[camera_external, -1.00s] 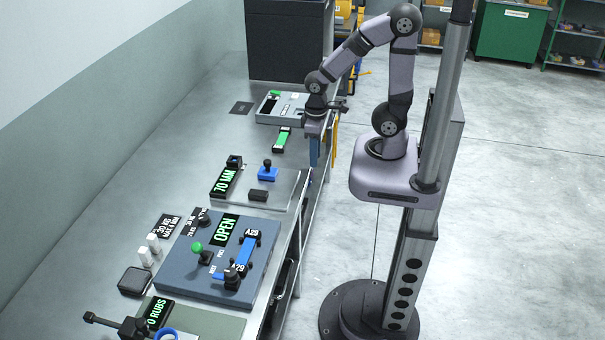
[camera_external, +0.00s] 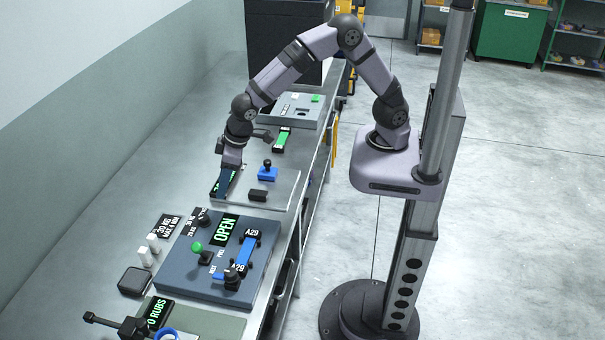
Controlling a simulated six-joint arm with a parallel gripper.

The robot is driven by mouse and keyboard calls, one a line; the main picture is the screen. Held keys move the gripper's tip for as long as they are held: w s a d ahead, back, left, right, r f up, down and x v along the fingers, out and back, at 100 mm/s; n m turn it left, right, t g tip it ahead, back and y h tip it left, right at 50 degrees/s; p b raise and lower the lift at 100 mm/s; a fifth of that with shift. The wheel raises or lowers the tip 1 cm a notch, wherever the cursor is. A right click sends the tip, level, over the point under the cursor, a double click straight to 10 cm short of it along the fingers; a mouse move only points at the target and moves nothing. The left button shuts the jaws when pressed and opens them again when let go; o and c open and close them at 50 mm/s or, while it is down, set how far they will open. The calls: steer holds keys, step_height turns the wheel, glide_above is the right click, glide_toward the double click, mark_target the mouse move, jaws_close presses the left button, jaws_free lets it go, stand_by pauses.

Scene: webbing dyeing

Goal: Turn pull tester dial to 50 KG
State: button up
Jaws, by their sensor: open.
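The pull tester is a blue-grey platform (camera_external: 190,284) on the near part of the bench. It carries a green-lettered OPEN display (camera_external: 224,230), a green-knobbed lever (camera_external: 197,247) and blue webbing (camera_external: 246,254) between two clamps tagged A29. A small black knob (camera_external: 204,219), which looks like the dial, stands at its back edge beside a small dark plate with white figures (camera_external: 191,223). The dial's setting is too small to read. My gripper (camera_external: 224,186) is open, pointing down over the thickness gauge behind the tester, apart from the dial, and hides most of the gauge's display.
A grey plate (camera_external: 273,191) carries a blue block with a black knob (camera_external: 267,171) and a black block (camera_external: 258,196). A card reading 30 KG MAX 4 MM (camera_external: 167,226), white bottles (camera_external: 153,242) and a black box (camera_external: 134,281) stand left of the tester.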

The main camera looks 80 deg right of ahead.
glide_toward(204, 217)
steer(key=shift+n+y, duration=0.3)
steer(key=shift+p+x, duration=1.45)
steer(key=shift+x, duration=2.65)
steer(key=shift+d, duration=0.2)
steer(key=c, duration=1)
steer(key=shift+t, duration=0.3)
steer(key=shift+c, duration=0.2)
